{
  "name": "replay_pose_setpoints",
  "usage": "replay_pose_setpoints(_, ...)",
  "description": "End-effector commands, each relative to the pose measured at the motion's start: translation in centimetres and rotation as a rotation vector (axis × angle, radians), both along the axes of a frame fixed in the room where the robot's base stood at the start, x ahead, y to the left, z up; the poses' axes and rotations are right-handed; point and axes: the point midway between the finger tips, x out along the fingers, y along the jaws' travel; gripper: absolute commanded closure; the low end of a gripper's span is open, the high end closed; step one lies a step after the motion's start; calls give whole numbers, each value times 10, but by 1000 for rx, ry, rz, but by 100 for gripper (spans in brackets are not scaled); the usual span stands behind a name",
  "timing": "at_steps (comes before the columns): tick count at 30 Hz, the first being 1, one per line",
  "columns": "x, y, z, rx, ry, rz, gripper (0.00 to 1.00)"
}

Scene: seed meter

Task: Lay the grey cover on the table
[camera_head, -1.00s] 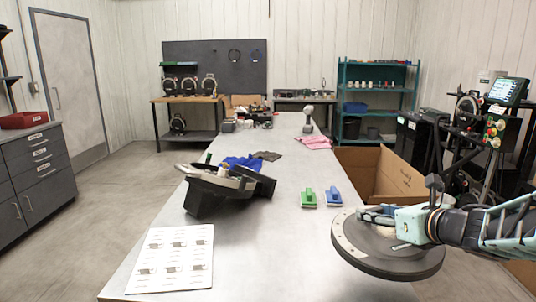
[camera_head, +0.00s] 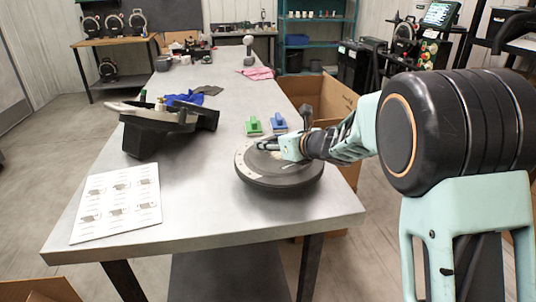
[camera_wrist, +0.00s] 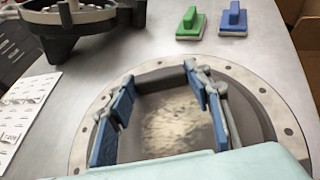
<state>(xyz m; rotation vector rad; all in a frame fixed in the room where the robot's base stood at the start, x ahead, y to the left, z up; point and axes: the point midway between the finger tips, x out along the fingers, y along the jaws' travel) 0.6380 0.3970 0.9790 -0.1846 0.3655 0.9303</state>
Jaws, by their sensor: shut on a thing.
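The grey cover (camera_head: 282,178) is a round disc with a lighter rim with small holes. It lies flat, at or just above the near right part of the steel table (camera_head: 215,205); I cannot tell whether it touches. My gripper (camera_head: 266,145) is shut on the middle of the cover's top. In the wrist view, its blue finger pads (camera_wrist: 158,78) stand on both sides of the cover's raised centre, and the rim (camera_wrist: 262,88) shows around them. The near part of the cover is hidden by my own wrist.
A black seed meter housing (camera_head: 150,138) stands left of the cover. A white picture sheet (camera_head: 118,203) lies at the front left. A green brush-like block (camera_head: 253,126) and a blue one (camera_head: 279,122) lie just behind the cover. A cardboard box (camera_head: 335,100) stands beyond the right edge.

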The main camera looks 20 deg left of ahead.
Motion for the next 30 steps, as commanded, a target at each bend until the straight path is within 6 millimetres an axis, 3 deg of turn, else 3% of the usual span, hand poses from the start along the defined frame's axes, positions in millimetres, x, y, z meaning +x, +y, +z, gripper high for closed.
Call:
replay_pose_setpoints(6, 4, 12, -18, 0, -1, 1, 94)
replay_pose_setpoints(11, 4, 11, -38, 2, -3, -1, 94)
replay_pose_setpoints(23, 4, 11, -43, 3, -5, 0, 94)
replay_pose_setpoints(24, 4, 10, -44, 0, -2, -1, 50)
replay_pose_setpoints(27, 4, 10, -43, 0, -2, -1, 39)
replay_pose_setpoints(30, 4, 10, -43, 0, -2, -1, 37)
